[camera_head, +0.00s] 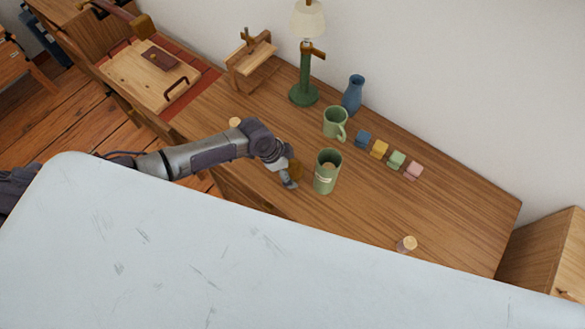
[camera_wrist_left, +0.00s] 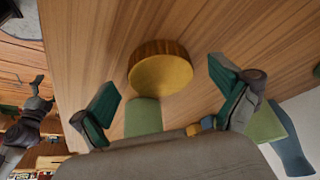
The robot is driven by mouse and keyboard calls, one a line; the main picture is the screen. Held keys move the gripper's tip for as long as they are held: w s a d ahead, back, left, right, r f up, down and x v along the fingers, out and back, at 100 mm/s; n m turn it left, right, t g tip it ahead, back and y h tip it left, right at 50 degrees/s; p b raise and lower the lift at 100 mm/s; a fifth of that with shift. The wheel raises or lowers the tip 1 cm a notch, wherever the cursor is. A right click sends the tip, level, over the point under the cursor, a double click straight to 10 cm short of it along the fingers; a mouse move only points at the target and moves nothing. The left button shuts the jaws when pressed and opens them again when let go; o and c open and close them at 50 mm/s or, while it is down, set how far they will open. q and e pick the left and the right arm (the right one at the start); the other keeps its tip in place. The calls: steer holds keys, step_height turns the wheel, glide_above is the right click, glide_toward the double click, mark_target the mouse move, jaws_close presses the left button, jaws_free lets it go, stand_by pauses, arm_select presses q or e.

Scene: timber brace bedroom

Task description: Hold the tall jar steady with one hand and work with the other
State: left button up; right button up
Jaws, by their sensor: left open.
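The tall green jar (camera_head: 326,179) stands upright on the wooden table in the head view, with its top open and something tan inside. My left gripper (camera_head: 290,181) is just left of the jar and low over the table's front part. In the left wrist view its two fingers (camera_wrist_left: 172,95) are spread. A round amber-and-brown wooden piece (camera_wrist_left: 162,72) shows between and beyond them. It also shows beside the gripper in the head view (camera_head: 295,169); I cannot tell whether a finger touches it. A green shape (camera_wrist_left: 143,117), probably the jar, is partly hidden. My right gripper is out of view.
Behind the jar stand a green mug (camera_head: 333,123), a blue vase (camera_head: 353,96) and a green lamp (camera_head: 304,95). Several small coloured blocks (camera_head: 379,149) lie to the right. A small light-topped cylinder (camera_head: 406,244) is near the front edge. The right tabletop (camera_head: 460,205) is clear.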

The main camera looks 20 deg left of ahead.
mark_target(290, 170)
arm_select(q)
steer(key=c, duration=0.9)
step_height(290, 170, up, 10)
steer(key=shift+r+b, duration=0.1)
steer(key=shift+b, duration=0.55)
